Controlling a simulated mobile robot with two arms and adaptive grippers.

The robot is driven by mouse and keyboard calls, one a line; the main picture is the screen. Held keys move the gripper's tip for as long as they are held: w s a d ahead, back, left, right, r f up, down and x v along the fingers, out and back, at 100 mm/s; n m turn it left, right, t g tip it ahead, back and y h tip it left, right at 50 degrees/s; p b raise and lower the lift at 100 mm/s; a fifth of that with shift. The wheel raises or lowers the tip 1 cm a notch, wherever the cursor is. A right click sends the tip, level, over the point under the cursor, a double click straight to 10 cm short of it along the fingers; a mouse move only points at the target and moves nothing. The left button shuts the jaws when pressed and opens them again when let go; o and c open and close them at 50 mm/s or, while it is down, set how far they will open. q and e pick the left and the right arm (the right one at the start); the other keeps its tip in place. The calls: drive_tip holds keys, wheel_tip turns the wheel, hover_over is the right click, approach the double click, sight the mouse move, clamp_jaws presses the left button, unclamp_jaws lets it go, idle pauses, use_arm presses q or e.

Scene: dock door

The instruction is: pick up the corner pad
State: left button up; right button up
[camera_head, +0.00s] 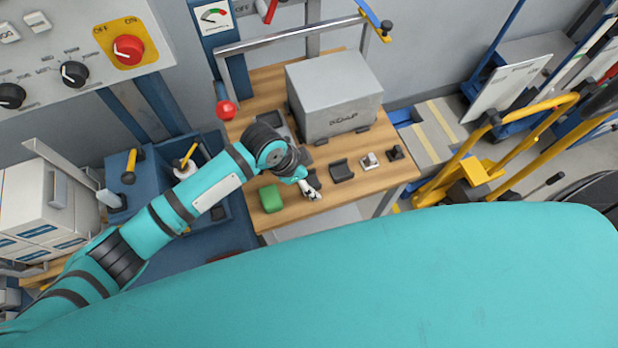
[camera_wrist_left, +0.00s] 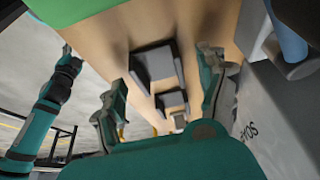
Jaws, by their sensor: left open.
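Dark, bent pads that look like corner pads lie on the wooden bench; I cannot tell which one is meant. One dark pad (camera_head: 341,170) lies right of my left gripper (camera_head: 311,190) in the head view. Another is mostly hidden by that gripper there. In the left wrist view the nearer dark pad (camera_wrist_left: 155,68) and a farther one (camera_wrist_left: 172,102) show between the fingers of my left gripper (camera_wrist_left: 160,97). The gripper is open and empty above the bench. A teal arm, probably my right one, stands at the wrist view's left; its gripper is unclear.
The wooden bench (camera_head: 290,222) also bears a green block (camera_head: 270,198), a big grey box (camera_head: 335,95), a small silver piece (camera_head: 370,161) and a small dark piece (camera_head: 395,152). A yellow-framed cart (camera_head: 483,168) stands to the right. Blue bins are left of the bench.

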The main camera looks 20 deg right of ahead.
use_arm(q)
drive_tip(key=c, duration=1)
drive_tip(key=shift+c, duration=0.2)
